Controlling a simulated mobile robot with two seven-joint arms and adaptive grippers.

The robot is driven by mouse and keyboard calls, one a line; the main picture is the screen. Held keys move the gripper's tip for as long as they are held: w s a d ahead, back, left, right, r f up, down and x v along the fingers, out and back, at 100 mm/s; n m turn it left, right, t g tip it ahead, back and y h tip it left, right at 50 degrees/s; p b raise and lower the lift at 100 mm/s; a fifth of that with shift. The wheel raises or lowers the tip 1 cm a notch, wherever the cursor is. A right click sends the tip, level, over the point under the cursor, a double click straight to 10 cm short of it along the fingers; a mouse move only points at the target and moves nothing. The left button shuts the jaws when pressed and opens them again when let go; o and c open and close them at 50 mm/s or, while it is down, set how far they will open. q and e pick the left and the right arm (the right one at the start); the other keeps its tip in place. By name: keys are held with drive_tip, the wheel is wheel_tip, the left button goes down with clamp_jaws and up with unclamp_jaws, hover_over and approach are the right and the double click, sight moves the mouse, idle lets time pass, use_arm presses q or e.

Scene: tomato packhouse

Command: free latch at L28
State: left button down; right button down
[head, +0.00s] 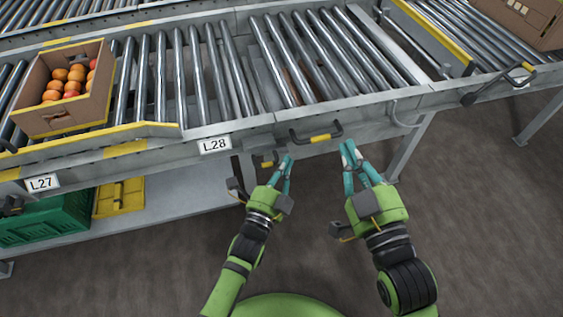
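The L28 label (214,145) is on the grey conveyor's front rail. Right of it, below the rail, is a small latch with a yellow tab (267,163). A dark bar handle with a yellow grip (320,138) is mounted on the rail further right. My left gripper (288,158) has its teal fingertips just right of the latch tab, seemingly empty; contact cannot be told. My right gripper (347,147) is below and right of the bar handle, with its fingertips close together and nothing visible between them. Whether either is fully shut is unclear.
A cardboard box of tomatoes (62,122) stands on the rollers at left, behind a yellow-edged guard. The L27 label (43,183) is further left. Green crate (45,220) and yellow crate (119,198) sit on the lower shelf. Another dark handle (498,85) is at right. Open floor lies in front.

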drive_tip(key=shift+r, duration=0.1)
idle(0.3)
